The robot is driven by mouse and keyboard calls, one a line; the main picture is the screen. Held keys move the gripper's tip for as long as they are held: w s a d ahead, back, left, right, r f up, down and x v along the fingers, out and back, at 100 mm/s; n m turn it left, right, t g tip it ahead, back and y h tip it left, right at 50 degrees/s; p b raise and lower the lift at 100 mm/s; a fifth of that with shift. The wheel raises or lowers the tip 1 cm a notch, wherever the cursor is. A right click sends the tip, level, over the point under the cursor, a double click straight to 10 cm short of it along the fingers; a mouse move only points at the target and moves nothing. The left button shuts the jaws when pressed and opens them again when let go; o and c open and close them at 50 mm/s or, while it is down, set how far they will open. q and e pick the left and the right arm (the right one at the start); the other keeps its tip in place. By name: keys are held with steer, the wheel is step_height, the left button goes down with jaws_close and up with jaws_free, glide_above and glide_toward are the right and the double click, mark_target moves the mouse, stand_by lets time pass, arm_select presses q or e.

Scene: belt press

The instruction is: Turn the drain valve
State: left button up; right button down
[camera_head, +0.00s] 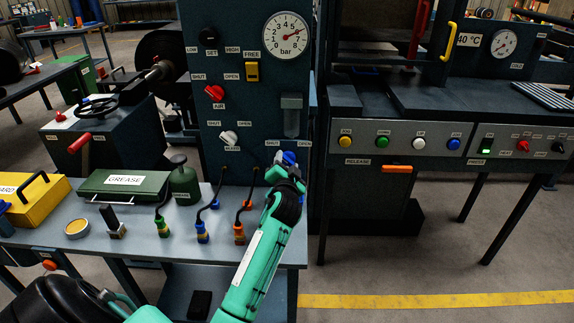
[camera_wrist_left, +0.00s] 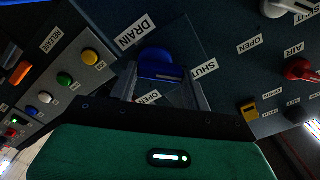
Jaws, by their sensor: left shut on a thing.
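The drain valve's blue knob (camera_head: 289,158) is on the lower right of the dark upright panel, mostly covered by my left gripper (camera_head: 283,172) in the head view. The left wrist view shows the blue knob (camera_wrist_left: 158,62) clearly, between the two fingers of my left gripper (camera_wrist_left: 160,84), with the labels DRAIN, SHUT and OPEN around it. The gripper is shut on the knob. The green left arm reaches up to it from the bottom of the head view. My right gripper is in neither view.
A red air valve (camera_head: 214,93) and a white valve knob (camera_head: 229,138) are on the same panel, above a pressure gauge-bearing board's lower half. Hoses with coloured couplings (camera_head: 202,232) stand on the bench left of my arm. A button console (camera_head: 400,142) is to the right.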

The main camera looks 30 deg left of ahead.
arm_select(q)
steer(key=shift+f, duration=0.1)
steer(key=o, duration=1)
steer(key=shift+s, duration=0.1)
steer(key=v, duration=1.3)
steer(key=shift+s+d+b, duration=0.15)
steer(key=shift+s+b, duration=0.15)
steer(key=shift+b, duration=0.1)
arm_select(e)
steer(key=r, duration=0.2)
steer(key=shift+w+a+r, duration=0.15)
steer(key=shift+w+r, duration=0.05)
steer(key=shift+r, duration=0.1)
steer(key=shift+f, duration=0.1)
